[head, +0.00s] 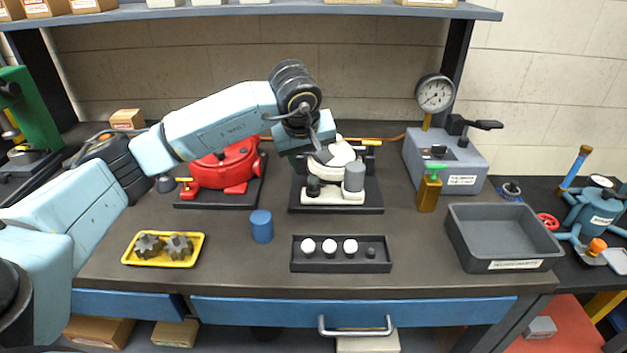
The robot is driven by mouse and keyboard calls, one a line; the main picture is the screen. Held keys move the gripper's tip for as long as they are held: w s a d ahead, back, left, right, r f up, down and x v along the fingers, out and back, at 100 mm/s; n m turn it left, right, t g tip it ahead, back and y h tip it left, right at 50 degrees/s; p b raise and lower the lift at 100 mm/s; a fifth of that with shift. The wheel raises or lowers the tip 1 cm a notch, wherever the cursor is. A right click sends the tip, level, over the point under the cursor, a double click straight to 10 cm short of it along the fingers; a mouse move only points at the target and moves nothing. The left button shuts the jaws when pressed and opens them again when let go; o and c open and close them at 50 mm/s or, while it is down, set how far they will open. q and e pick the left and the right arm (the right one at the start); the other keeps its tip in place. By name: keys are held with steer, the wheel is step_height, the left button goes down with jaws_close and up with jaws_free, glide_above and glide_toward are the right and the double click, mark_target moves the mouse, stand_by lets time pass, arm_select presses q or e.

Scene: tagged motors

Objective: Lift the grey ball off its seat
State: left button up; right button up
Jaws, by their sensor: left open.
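My left arm comes in from the left, and its gripper (322,157) is at the white motor (338,194) on a black base plate. The wrist and fingers cover part of that motor. A grey cylinder (354,176) stands at its front right. The black tray (300,267) in front holds three white balls: left (308,246), middle (329,247) and right (350,246). A small dark grey piece (371,253) sits at the tray's right end; I cannot tell whether it is a ball or a bare seat. No clearly grey ball shows. My right gripper is out of view.
A red motor (222,168) stands left of the white one. A blue cylinder (262,227) and a yellow tray (130,259) with gears stand front left. A gauge stand (445,160), a brass piece (429,193) and an empty grey bin (505,266) are right. A shelf (250,11) hangs above.

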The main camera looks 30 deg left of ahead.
mark_target(313, 178)
arm_select(q)
steer(key=x, duration=0.7)
steer(key=shift+s+d+f, duration=0.1)
steer(key=shift+s+f, duration=0.1)
steer(key=shift+f, duration=0.05)
steer(key=shift+c, duration=0.4)
steer(key=c, duration=1)
